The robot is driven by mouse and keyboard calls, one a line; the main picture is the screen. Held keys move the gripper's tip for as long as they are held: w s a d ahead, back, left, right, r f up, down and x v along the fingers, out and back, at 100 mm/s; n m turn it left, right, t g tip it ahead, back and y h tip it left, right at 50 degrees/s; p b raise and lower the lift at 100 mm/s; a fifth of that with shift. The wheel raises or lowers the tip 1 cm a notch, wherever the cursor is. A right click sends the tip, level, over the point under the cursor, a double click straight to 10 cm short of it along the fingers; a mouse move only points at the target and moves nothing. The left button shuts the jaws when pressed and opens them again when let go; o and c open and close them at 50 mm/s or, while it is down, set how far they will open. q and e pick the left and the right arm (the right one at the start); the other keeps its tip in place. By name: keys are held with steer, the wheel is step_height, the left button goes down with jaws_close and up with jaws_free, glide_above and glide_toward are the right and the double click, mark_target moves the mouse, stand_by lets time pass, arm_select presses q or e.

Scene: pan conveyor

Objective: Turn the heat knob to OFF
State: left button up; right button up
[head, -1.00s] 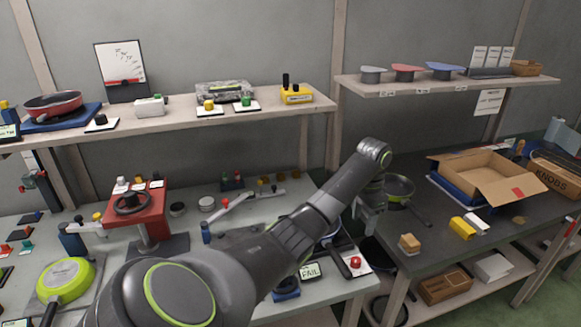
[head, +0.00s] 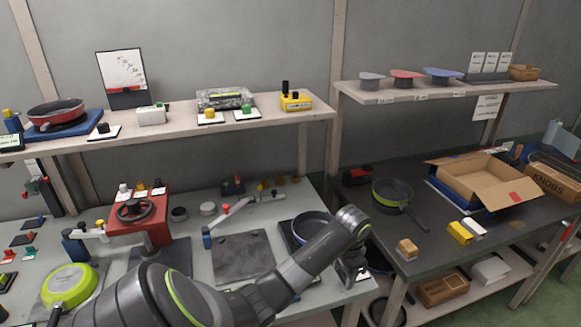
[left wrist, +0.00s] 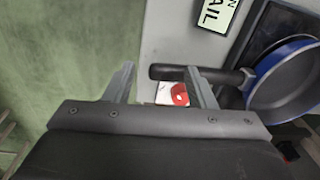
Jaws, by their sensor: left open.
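The red knob (left wrist: 180,94) on its white plate (left wrist: 163,93) shows in the left wrist view, beside the right finger and partly covered by it. I cannot read its marks or which way it points. In the head view the knob is hidden behind my left gripper (head: 352,278). That gripper is open and empty, above the bench's right front corner. In the left wrist view the fingers of the left gripper (left wrist: 158,68) stand apart, with the knob lower in the picture than the tips. My right gripper is not in view.
A blue-rimmed pan (left wrist: 288,77) stands close by; its black handle (left wrist: 165,72) reaches across near the fingertips. It also shows in the head view (head: 308,226). A FAIL sign (left wrist: 217,15) is near. The dark table (head: 395,250) to the right is separate.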

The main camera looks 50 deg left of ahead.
arm_select(q)
steer(key=s+d+f+n+t, duration=0.1)
steer(key=s+d+f, duration=0.1)
steer(key=s+f, duration=0.35)
steer(key=s+d+f, duration=0.1)
steer(key=s+f, duration=0.1)
steer(key=s, duration=0.6)
steer(key=s+a+f+n, duration=0.1)
steer(key=s+f, duration=0.5)
steer(key=f, duration=0.4)
steer(key=shift+a+f+n, duration=0.3)
steer(key=shift+a+f, duration=0.1)
